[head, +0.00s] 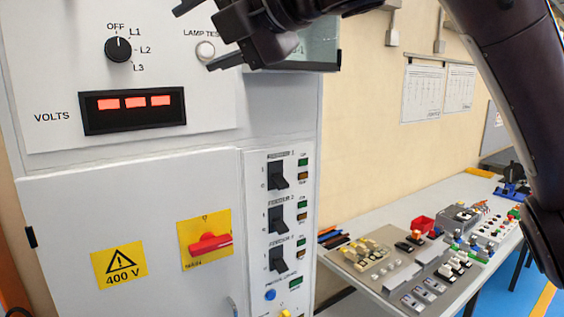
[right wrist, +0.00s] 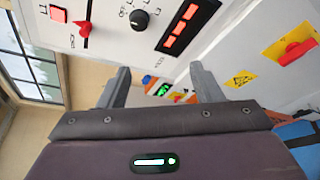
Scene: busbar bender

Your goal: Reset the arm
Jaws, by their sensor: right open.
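My right arm comes in from the right edge of the head view, and my right gripper (head: 205,36) is at the top, in front of the grey cabinet's upper panel. Its two fingers are apart, with nothing held between them. It is close to the white lamp test button (head: 205,50); I cannot tell whether a finger touches it. In the right wrist view the open gripper (right wrist: 160,72) shows both fingers apart, with the cabinet panel beyond them. My left gripper is in neither view.
The cabinet (head: 90,185) has a rotary selector (head: 118,49), a red volts display (head: 134,108), a red handle (head: 210,243) on yellow, and several black switches (head: 277,218). A grey workbench (head: 375,215) with several electrical parts stands right of it, along the wall.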

